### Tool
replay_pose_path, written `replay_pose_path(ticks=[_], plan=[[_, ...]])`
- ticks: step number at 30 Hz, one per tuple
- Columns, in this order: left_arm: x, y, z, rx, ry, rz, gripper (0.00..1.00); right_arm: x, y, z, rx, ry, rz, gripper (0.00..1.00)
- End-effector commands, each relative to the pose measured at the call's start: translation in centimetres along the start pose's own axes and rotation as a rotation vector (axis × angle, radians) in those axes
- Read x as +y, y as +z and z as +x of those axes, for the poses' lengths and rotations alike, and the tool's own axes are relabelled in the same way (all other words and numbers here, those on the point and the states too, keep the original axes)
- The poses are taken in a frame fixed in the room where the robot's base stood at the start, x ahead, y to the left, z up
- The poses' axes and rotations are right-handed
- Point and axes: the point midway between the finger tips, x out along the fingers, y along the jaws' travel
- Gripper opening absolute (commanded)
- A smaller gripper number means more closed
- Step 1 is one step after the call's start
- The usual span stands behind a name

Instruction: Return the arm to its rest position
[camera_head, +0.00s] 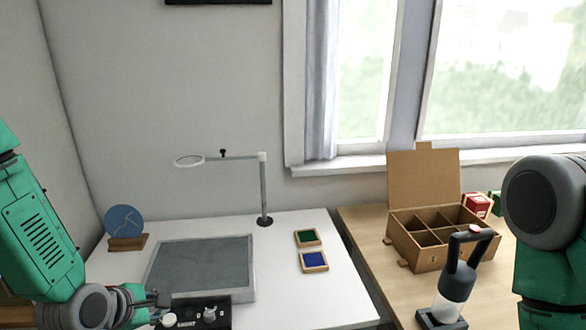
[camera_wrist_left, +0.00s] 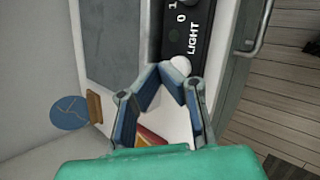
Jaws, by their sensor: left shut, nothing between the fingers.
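My left arm comes in from the left in the head view, green with grey joints. Its gripper (camera_head: 158,303) is at the left end of the black control box (camera_head: 208,318). In the left wrist view the blue-padded fingers (camera_wrist_left: 174,78) come together at their tips with nothing held. A round white knob (camera_wrist_left: 180,65) is right by the tips; whether they touch it I cannot tell. The box (camera_wrist_left: 186,30), marked LIGHT, lies just beyond. My right arm shows at the right edge of the head view, but its gripper is not visible.
A grey slab (camera_head: 202,265) lies on the white table beneath a lamp arm (camera_head: 264,190). A blue disc (camera_head: 124,220) stands on a wooden base at left. Green and blue pads (camera_head: 314,260), a divided cardboard box (camera_head: 418,255) and a black-handled clear container (camera_head: 455,285) are to the right.

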Motion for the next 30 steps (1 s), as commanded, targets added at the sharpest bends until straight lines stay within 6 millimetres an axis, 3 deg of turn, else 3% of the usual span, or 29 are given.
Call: replay_pose_path(ticks=[1, 7, 15, 21, 25, 30], plan=[[-2.4, -0.8, 0.6, 0.021, -0.042, 0.105, 0.00, 0.0, 0.0, 0.4, 0.000, 0.000, 0.000, 0.40], [-12.4, -4.5, 1.1, 0.059, -0.251, 0.685, 0.00, 0.0, 0.1, 1.6, 0.000, 0.000, 0.000, 0.40], [-24.8, -9.4, -1.3, -0.081, -0.573, 1.468, 0.00, 0.0, 0.2, 3.0, 0.000, 0.000, 0.000, 0.40], [-29.9, -11.7, -3.5, -0.244, -0.723, 1.840, 0.00, 0.0, 0.2, 3.6, 0.000, 0.000, 0.000, 0.40], [-31.1, -12.2, -4.2, -0.301, -0.759, 1.940, 0.00, 0.0, 0.2, 3.8, 0.000, 0.000, 0.000, 0.40], [-31.2, -12.2, -4.3, -0.312, -0.764, 1.960, 0.00, 0.0, 0.2, 3.7, 0.000, 0.000, 0.000, 0.40]])
